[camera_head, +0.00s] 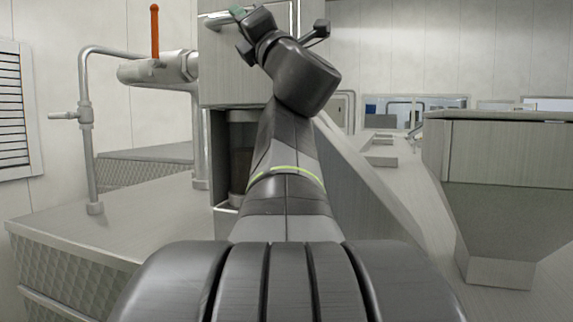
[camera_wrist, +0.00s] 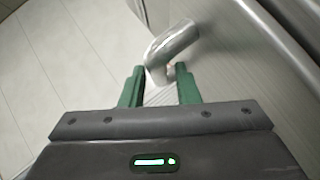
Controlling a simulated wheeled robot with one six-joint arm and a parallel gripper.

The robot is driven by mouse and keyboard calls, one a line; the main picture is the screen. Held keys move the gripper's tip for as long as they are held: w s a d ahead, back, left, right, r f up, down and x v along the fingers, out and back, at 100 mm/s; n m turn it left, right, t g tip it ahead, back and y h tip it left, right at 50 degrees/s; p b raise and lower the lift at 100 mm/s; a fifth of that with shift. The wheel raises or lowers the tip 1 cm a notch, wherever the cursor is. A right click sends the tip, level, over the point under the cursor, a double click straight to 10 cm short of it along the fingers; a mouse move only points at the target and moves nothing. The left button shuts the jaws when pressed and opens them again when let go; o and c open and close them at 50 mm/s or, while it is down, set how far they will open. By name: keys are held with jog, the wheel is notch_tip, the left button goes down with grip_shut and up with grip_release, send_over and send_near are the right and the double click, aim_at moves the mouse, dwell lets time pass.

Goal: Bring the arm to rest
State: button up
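My arm reaches up and away in the head view. My gripper (camera_head: 237,12) is small at the top, in front of the upper part of a metal cabinet, and partly hidden by its own wrist. In the wrist view my gripper (camera_wrist: 160,68) has its two green fingers apart with a gap between them. A bent metal pipe (camera_wrist: 172,46) shows at the fingertips, its lower end appearing in the gap. I cannot tell whether it touches a finger. I see nothing clearly clamped.
The metal cabinet (camera_head: 240,75) stands close behind my arm. Left are a pipe with an orange-red lever (camera_head: 155,30) and a low metal tank (camera_head: 110,220). Right is a steel hopper (camera_head: 505,170). A pale wall (camera_wrist: 55,60) fills the wrist view's left.

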jog(key=shift+p+x, duration=0.4)
jog(key=shift+x, duration=1.15)
jog(key=shift+s, duration=0.1)
jog(key=b+v, duration=0.6)
jog(key=v, duration=0.8)
jog(key=p+x, duration=0.6)
jog(key=x, duration=0.8)
jog(key=shift+r, duration=0.2)
jog(key=shift+w+f+b, duration=0.2)
jog(key=shift+f+b, duration=0.1)
jog(key=shift+f, duration=0.1)
jog(key=shift+s+a+n+g+y, duration=0.15)
jog(key=shift+s+n+g+y, duration=0.15)
jog(key=shift+s+n+y, duration=0.35)
jog(key=shift+s, duration=0.1)
